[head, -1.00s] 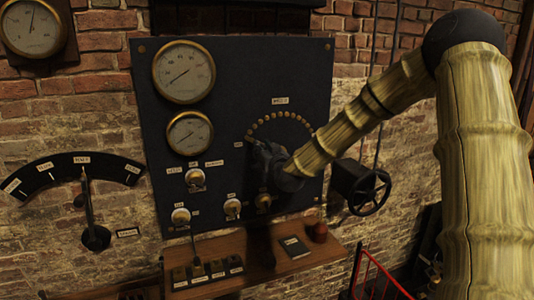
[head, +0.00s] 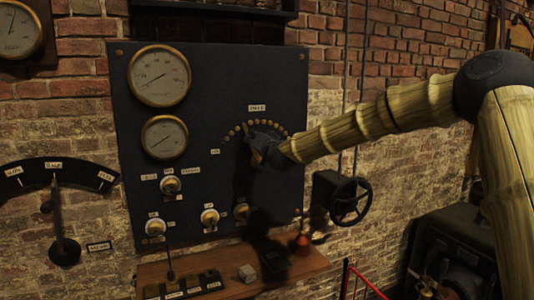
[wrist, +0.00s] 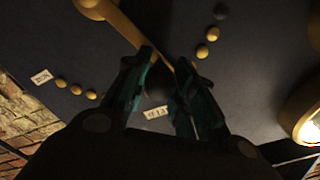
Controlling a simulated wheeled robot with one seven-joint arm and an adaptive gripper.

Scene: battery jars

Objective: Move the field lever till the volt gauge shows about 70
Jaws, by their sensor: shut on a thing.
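The field lever is a brass bar (wrist: 150,35) with a dark round knob, seen in the wrist view. My gripper (wrist: 160,92) is shut on the knob end, with a finger on each side. In the head view my gripper (head: 256,143) is at the arc of brass studs (head: 237,130) on the dark panel and hides most of the lever. Two round brass-rimmed gauges, a large upper one (head: 160,76) and a smaller lower one (head: 164,137), are at the panel's upper left. Their names and numbers are too small to read. The upper needle slants from lower left to upper right.
Brass knobs (head: 209,217) sit low on the panel (head: 215,75). A black handwheel (head: 350,201) is right of it. A wooden shelf (head: 215,291) below holds small items. A wall lever (head: 60,225) with a curved scale is at the left.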

